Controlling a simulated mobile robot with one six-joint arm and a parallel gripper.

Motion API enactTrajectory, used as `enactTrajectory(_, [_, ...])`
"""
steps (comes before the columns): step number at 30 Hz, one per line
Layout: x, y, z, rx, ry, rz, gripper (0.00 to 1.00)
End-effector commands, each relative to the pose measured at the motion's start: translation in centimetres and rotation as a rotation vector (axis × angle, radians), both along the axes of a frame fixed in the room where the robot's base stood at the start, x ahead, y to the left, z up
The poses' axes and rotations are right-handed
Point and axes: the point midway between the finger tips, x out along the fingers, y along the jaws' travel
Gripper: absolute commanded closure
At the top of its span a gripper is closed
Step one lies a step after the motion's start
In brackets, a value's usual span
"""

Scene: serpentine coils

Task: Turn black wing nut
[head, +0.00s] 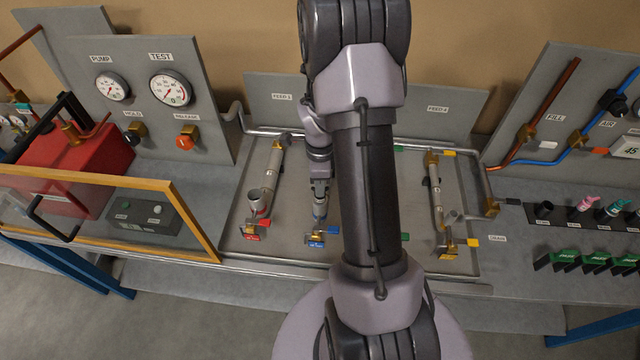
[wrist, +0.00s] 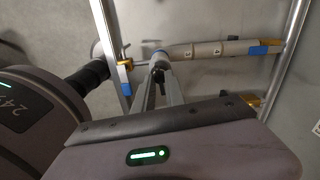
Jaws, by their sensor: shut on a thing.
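My gripper (head: 319,188) reaches down over the middle pipe run of the grey panel, just above the blue-handled valve (head: 316,240). In the wrist view, its two grey fingers (wrist: 160,72) are closed around a small dark part, which looks like the black wing nut (wrist: 158,75), at the pipe fitting. The fingers hide most of the nut, and its wing angle cannot be told. The grey pipe (wrist: 200,50) with number labels and a blue band runs to the right from there. In the head view the nut is too small to make out.
A red-handled valve (head: 252,236) with a grey pipe stands to the left, and a yellow-handled valve (head: 447,246) to the right. My arm covers part of the panel. An orange-framed clear guard (head: 190,215) stands at the left. Black and green parts (head: 570,260) line the right bench.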

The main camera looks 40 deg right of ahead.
Motion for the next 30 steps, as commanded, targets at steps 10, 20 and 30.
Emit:
enactTrajectory(10, [0.05, -0.05, -0.22, -0.001, -0.002, 0.227, 1.00])
enactTrajectory(20, [0.03, -0.01, -0.17, -0.001, -0.001, 0.541, 1.00])
enactTrajectory(30, [-0.02, 0.02, -0.16, 0.001, 0.000, 0.863, 1.00])
